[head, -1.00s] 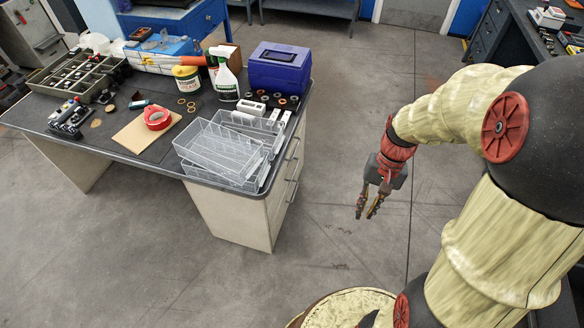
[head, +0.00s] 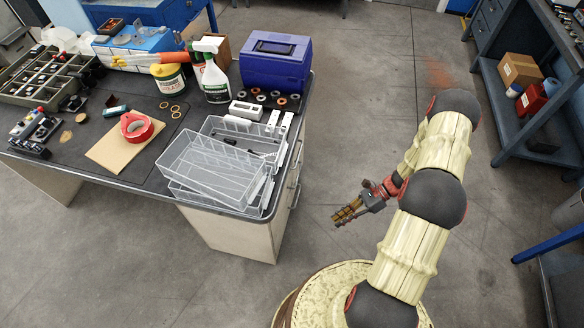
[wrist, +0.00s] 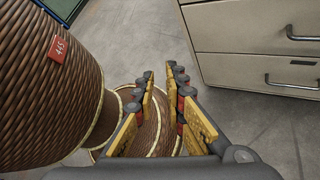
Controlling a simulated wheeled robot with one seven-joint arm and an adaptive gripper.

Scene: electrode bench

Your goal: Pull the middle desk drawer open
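The desk (head: 235,237) has a pale drawer stack at its right end. In the head view its drawer fronts are steeply foreshortened, with handles along the right side. In the wrist view two closed cream drawer fronts show at the right: an upper one (wrist: 235,32) and a lower one (wrist: 240,72), each with a metal bar handle, the upper handle (wrist: 302,37) and the lower handle (wrist: 290,85). I cannot tell for certain which is the middle drawer. My gripper (head: 347,215), also in the wrist view (wrist: 161,78), is open and empty, right of the desk and apart from the handles.
Clear trays (head: 208,172), a purple box (head: 276,62) and a spray bottle (head: 215,82) stand on the desktop. Bare floor (head: 330,140) lies between the drawers and my arm. A dark shelf bench (head: 520,110) with boxes stands at the right.

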